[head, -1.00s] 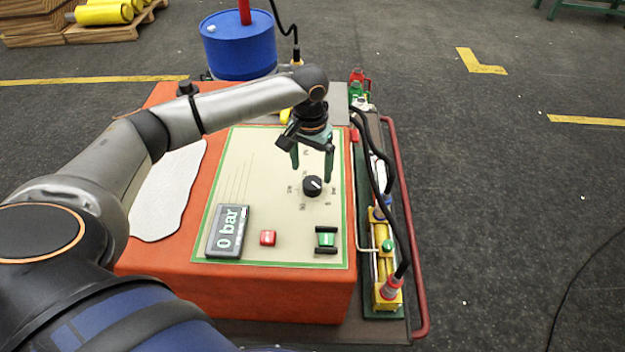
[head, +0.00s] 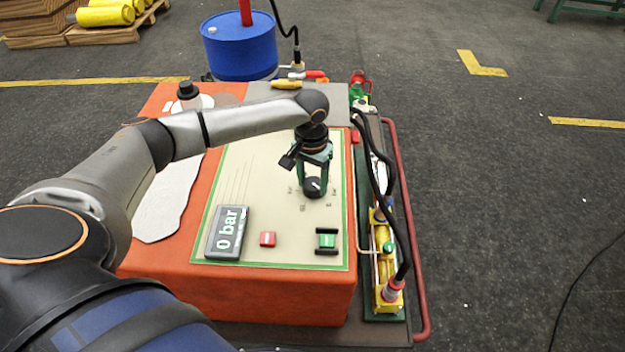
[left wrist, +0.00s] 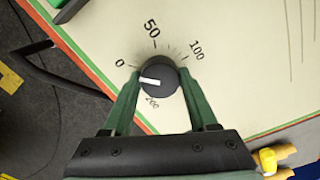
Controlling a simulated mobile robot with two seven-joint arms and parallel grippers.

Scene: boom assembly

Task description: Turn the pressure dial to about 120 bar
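The black pressure dial (head: 313,188) is on the beige panel (head: 270,190). In the left wrist view the dial (left wrist: 158,80) has a white pointer directed left, near the 0 mark. Marks 50 and 100 lie above and to the upper right; 200 is below. The tilted display (head: 229,232) reads 0 bar. My left gripper (head: 313,183) is down at the dial, with one green finger on each side of it. In the left wrist view its fingertips (left wrist: 159,75) lie close against the dial's sides; whether they press on it I cannot tell. My right gripper is not in view.
A red button (head: 268,239) and a green switch (head: 326,240) sit on the panel nearer me. A yellow cylinder with hoses (head: 384,260) and a red rail (head: 404,230) are to the right. A blue drum (head: 240,47) stands behind.

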